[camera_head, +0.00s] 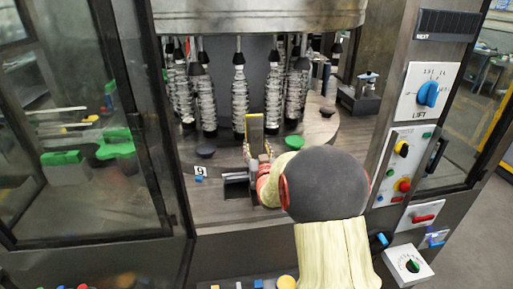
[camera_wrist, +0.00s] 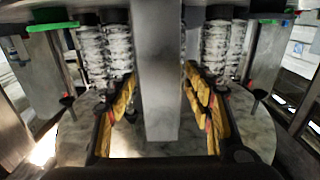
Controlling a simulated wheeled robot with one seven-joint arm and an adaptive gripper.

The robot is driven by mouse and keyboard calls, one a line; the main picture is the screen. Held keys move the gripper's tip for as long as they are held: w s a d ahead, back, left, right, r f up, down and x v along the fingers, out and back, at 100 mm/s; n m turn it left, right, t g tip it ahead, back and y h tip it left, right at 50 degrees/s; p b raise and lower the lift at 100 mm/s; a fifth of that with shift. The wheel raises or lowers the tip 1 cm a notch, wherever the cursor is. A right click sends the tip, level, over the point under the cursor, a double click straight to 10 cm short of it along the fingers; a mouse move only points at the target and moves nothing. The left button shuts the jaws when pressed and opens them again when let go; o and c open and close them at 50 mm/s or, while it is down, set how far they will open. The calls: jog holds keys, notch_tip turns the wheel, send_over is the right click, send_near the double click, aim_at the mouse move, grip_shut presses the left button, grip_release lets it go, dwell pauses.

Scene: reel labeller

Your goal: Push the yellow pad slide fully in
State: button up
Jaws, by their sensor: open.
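An upright yellow pad (camera_head: 255,128) stands at the front of the round machine table, just beyond my gripper (camera_head: 256,153). I take it for the pad slide. My gripper is open, with its two fingers apart and pointing at the reel stacks. In the wrist view my gripper (camera_wrist: 159,78) shows one finger on each side of a tall grey bar (camera_wrist: 162,75). I cannot tell whether this bar is part of the slide, or whether either finger touches it. My arm hides part of the area around the slide's base.
Several clear ribbed reel stacks (camera_head: 239,90) stand behind the pad. A control panel (camera_head: 404,165) is at right.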

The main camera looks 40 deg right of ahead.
jog(key=v, duration=1.2)
dwell(0.3)
jog(key=s+a+r+n+g+y, duration=0.1)
jog(key=s+a+n+g+y, duration=0.15)
jog(key=a, duration=0.65)
jog(key=s+a+r+n+g+y, duration=0.15)
jog(key=a+y, duration=0.25)
jog(key=a, duration=0.6)
jog(key=s+a+n+g+y, duration=0.1)
jog(key=s+a+g, duration=0.1)
jog(key=s+a, duration=0.4)
jog(key=s+a+f+n+g+y, duration=0.1)
jog(key=s+a, duration=0.5)
jog(key=s, duration=0.6)
jog(key=g+y, duration=0.1)
jog(key=g, duration=0.1)
jog(key=shift+s+a+f+g, duration=0.15)
jog(key=shift+s+a+g, duration=0.15)
jog(key=shift+a, duration=0.05)
